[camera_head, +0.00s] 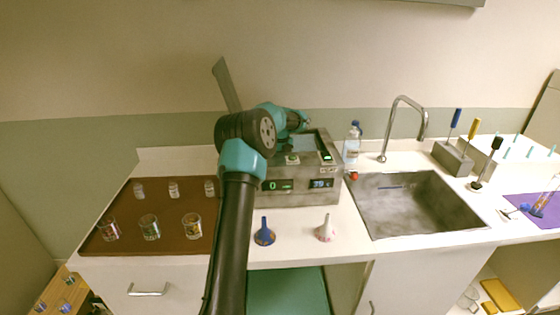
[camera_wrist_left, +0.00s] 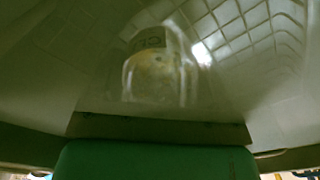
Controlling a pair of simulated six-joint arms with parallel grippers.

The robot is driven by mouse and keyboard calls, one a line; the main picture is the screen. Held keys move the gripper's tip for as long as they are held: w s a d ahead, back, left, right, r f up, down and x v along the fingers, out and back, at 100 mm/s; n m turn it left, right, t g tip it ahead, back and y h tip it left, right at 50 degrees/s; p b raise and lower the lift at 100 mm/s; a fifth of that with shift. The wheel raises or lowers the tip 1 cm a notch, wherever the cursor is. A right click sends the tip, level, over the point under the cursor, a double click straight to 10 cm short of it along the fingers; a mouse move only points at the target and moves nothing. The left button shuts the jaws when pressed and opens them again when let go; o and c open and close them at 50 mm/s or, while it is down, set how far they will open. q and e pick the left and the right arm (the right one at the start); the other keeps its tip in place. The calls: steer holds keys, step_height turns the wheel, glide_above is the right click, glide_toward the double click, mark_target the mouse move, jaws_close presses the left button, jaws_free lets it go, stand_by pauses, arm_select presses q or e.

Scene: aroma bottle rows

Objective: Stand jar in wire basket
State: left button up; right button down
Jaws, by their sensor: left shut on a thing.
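My left arm reaches from the bottom of the head view to the grey metal bath unit (camera_head: 300,198). Its wrist is over the unit, and its fingertips are hidden in that view. In the left wrist view a blurred, clear glass jar (camera_wrist_left: 155,75) with a pale label fills the middle, right in front of the green gripper part (camera_wrist_left: 155,162). My left gripper is shut on this jar. A curved wire-like grid (camera_wrist_left: 245,25) shows at the upper right; I cannot tell whether it is the basket or a reflection. No wire basket can be made out in the head view. My right gripper is out of view.
A brown mat (camera_head: 130,207) at left carries small jars (camera_head: 173,189) and glass cups (camera_head: 150,228). A blue funnel (camera_head: 264,236) and a pale funnel (camera_head: 324,232) stand before the unit. A bottle (camera_head: 352,143), sink (camera_head: 415,205) and tool block (camera_head: 453,158) lie right.

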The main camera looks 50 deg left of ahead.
arm_select(q)
steer(key=shift+f, duration=0.1)
steer(key=o, duration=1)
steer(key=shift+c, duration=0.2)
step_height(320, 180, up, 12)
stand_by(0.3)
